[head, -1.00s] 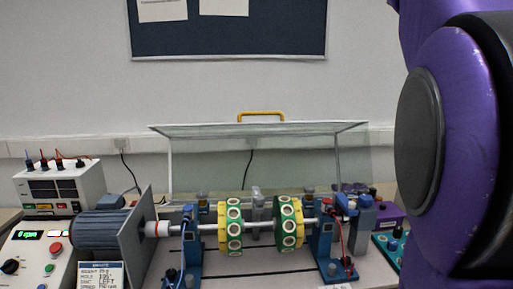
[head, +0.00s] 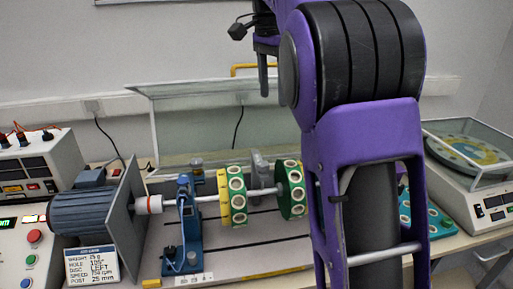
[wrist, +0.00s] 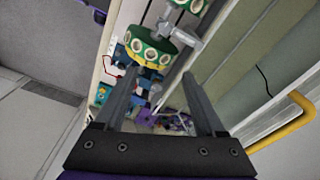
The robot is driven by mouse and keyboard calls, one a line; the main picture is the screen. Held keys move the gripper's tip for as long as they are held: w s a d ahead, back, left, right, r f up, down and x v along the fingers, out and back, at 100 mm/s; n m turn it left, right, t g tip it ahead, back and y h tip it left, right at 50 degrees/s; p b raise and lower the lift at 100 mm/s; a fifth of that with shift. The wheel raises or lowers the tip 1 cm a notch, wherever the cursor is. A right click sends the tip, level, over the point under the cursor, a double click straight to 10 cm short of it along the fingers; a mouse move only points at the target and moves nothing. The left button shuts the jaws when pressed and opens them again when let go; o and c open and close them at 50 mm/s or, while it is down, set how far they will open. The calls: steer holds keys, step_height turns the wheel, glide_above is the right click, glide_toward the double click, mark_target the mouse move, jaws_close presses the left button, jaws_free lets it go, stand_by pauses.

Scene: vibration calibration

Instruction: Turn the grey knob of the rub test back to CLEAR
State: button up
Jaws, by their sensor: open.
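The rub test's grey knob cannot be made out. In the head view my arm covers the right end of the rotor rig, and in the wrist view that end is small and cluttered. The rig shows a shaft (head: 208,198) with two green discs, the left one (head: 237,193) yellow-edged and the right one (head: 291,188) beside my arm. My gripper (wrist: 160,74) is open and empty, pointing down over the rig. A green disc (wrist: 148,50) and blue parts (wrist: 143,75) lie beyond and between its fingers in the wrist view.
A raised clear cover with a yellow handle (wrist: 293,122) stands behind the rig. A motor (head: 88,212) and control box (head: 25,250) are at left. A lidded balance-like device (head: 470,165) and a green panel (head: 435,215) are at right.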

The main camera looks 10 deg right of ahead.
mark_target(264, 163)
steer(key=shift+m+y, duration=0.5)
steer(key=f+b, duration=0.1)
steer(key=f, duration=0.5)
steer(key=a+f+b, duration=0.1)
steer(key=f+b, duration=0.1)
steer(key=f, duration=0.4)
steer(key=f+b, duration=0.2)
steer(key=f, duration=0.4)
steer(key=shift+a, duration=0.4)
jaws_close()
